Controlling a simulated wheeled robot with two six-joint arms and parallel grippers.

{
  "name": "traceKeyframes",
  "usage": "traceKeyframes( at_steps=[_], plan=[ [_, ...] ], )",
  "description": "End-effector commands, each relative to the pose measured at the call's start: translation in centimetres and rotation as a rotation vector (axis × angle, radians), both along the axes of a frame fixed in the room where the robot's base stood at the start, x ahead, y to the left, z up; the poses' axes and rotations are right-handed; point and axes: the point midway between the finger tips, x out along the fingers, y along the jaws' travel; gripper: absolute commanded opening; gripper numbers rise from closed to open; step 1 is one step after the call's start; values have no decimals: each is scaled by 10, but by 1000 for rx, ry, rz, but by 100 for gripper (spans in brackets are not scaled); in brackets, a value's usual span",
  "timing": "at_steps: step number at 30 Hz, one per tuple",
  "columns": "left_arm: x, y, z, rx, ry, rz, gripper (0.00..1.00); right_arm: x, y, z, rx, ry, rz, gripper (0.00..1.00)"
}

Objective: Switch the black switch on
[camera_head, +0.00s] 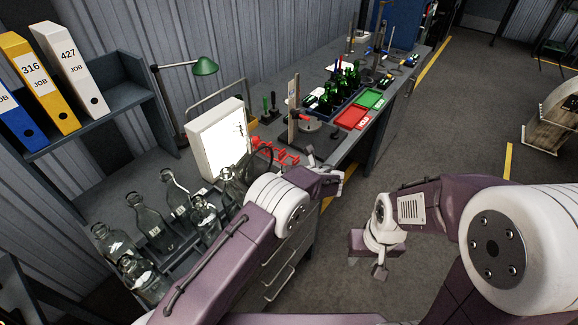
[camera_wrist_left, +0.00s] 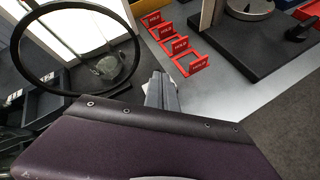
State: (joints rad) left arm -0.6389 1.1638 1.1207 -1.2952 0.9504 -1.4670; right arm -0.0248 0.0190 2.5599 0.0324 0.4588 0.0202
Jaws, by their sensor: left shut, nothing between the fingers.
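I cannot single out the black switch for sure in either view. A lit white light box (camera_head: 218,140) stands on the bench, and its bright panel also shows in the left wrist view (camera_wrist_left: 75,22). My left gripper (camera_head: 338,178) is shut and empty, above the bench's front edge and right of the light box. Its grey fingers (camera_wrist_left: 160,92) point toward the bench in the left wrist view, with the purple wrist hiding what lies below. My right gripper (camera_head: 380,271) hangs over the floor, away from the bench; its finger gap is unclear.
A black ring (camera_wrist_left: 75,45) stands before the light box. Several red holders (camera_wrist_left: 180,45) and a black-based fixture (camera_wrist_left: 248,40) lie to the right. Clear bottles (camera_head: 150,232) crowd the near bench. A green lamp (camera_head: 205,66) stands behind.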

Motion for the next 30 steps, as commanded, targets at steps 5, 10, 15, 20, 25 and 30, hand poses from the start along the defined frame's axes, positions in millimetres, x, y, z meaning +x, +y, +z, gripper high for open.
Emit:
traceKeyframes(
  at_steps=[5,10,15,20,25,30],
  plan=[
    [0,0,0,0,-1,0,0,0,0,-1,0,0,0,36],
    [0,0,2,-1,-1,-1,0,0,0,1,0,0,0,36],
    [0,0,11,-1,-3,0,0,0,0,8,0,0,0,36],
    [0,0,17,-1,-2,-1,0,0,0,13,0,0,0,36],
    [0,0,16,-1,-2,-1,0,0,0,12,0,0,0,36],
    [0,0,17,-1,-2,-1,0,0,0,12,0,0,0,36]
  ],
)
